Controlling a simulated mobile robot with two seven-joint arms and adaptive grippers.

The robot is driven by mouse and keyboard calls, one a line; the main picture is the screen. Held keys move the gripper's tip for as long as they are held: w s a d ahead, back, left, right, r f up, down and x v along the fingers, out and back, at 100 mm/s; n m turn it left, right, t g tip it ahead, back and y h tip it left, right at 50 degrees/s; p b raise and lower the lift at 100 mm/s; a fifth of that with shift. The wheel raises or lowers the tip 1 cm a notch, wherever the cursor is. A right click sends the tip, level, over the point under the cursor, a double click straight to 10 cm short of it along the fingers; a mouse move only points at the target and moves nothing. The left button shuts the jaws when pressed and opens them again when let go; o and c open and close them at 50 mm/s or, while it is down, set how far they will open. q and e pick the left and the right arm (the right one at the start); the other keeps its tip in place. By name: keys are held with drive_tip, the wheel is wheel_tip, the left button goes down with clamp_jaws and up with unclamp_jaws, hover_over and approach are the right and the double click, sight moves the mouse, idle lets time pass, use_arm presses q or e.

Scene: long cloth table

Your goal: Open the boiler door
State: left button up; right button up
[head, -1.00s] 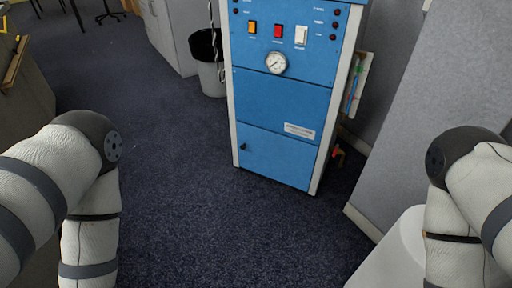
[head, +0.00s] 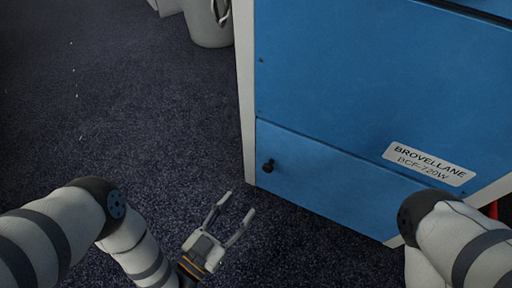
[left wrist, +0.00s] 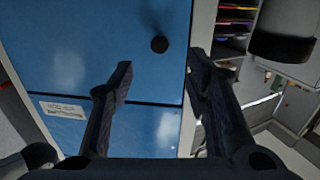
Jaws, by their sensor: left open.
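The blue boiler (head: 370,80) fills the right half of the head view. Its lower door (head: 325,175) lies flush with the front, shut, with a small black knob (head: 268,165) near its left edge. My left gripper (head: 238,203) is open and empty, low and just to the left of the knob, apart from it. In the left wrist view the knob (left wrist: 159,44) shows beyond the gap between the two open fingers (left wrist: 160,70), with the blue door (left wrist: 75,40) around it. My right arm shows at the right, but its gripper is out of view.
A light-coloured bin (head: 208,22) stands behind the boiler's left side. A label (head: 428,163) sits on the boiler's front. Dark carpet (head: 120,110) is clear to the left. The left wrist view also shows shelves (left wrist: 235,30) with coloured items.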

sight(266, 171)
use_arm(q)
drive_tip(key=b+x, duration=0.1)
drive_tip(key=x, duration=0.4)
drive_tip(key=b+x, duration=0.2)
drive_tip(key=x, duration=0.4)
drive_tip(key=shift+r, duration=0.25)
drive_tip(key=shift+w+d+r+b, duration=0.15)
drive_tip(key=shift+w+d+b, duration=0.15)
drive_tip(key=shift+w, duration=0.25)
clamp_jaws()
use_arm(e)
drive_tip(key=f, duration=0.1)
drive_tip(key=s+f, duration=0.1)
drive_tip(key=shift+s+f+g, duration=0.15)
drive_tip(key=shift+f+g, duration=0.2)
drive_tip(key=shift+g, duration=0.05)
